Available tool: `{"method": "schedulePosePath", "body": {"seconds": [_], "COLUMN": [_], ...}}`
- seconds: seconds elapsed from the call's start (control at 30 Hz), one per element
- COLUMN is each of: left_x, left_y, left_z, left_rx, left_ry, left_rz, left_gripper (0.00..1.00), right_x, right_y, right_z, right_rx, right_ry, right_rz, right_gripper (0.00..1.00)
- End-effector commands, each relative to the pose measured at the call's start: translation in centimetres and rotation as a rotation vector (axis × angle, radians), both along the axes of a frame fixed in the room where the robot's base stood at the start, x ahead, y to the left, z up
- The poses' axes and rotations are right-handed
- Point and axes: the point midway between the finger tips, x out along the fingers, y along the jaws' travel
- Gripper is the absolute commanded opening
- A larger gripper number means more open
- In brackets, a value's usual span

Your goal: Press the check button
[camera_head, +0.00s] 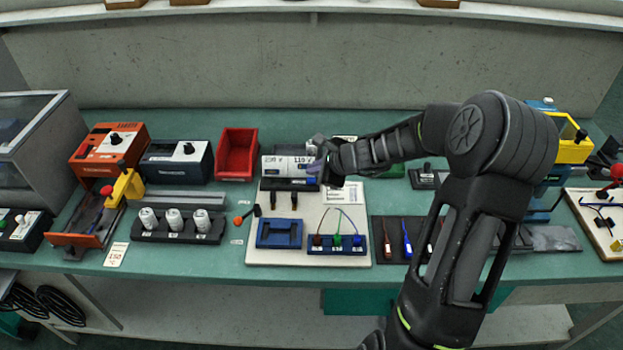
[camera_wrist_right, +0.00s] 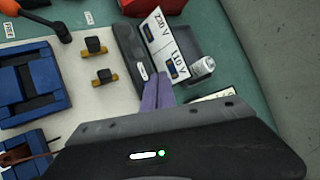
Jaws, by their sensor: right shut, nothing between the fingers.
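The white panel marked 230 V and 110 V (camera_head: 285,164) stands at the back of the pale board, and in the right wrist view (camera_wrist_right: 163,42) it shows two small dark windows. A black strip (camera_wrist_right: 128,60) with a small white label runs along its front. My right gripper (camera_head: 318,166) is shut and empty at the panel's right end. In the right wrist view its purple fingertips (camera_wrist_right: 156,88) are by the strip's end, just past the label; I cannot tell whether they touch. No check button can be made out; the fingers may hide it. My left gripper is not in view.
On the pale board (camera_head: 340,193) are a blue frame (camera_head: 279,233) and a terminal block with coloured wires (camera_head: 337,245). A red bin (camera_head: 237,153) stands left of the panel. My right arm covers part of the bench there.

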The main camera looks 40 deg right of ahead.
Motion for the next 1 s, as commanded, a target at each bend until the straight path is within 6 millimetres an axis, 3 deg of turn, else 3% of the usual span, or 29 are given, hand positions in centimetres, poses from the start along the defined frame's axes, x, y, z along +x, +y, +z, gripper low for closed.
{"method": "schedulePosePath", "body": {"seconds": [1.0], "left_x": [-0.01], "left_y": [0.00], "left_z": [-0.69], "left_rx": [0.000], "left_ry": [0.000], "left_rz": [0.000], "left_gripper": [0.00], "right_x": [-0.01], "right_y": [0.01], "right_z": [-0.60], "right_rx": [0.000], "right_ry": [0.000], "right_rz": [0.000], "right_gripper": [0.00]}}
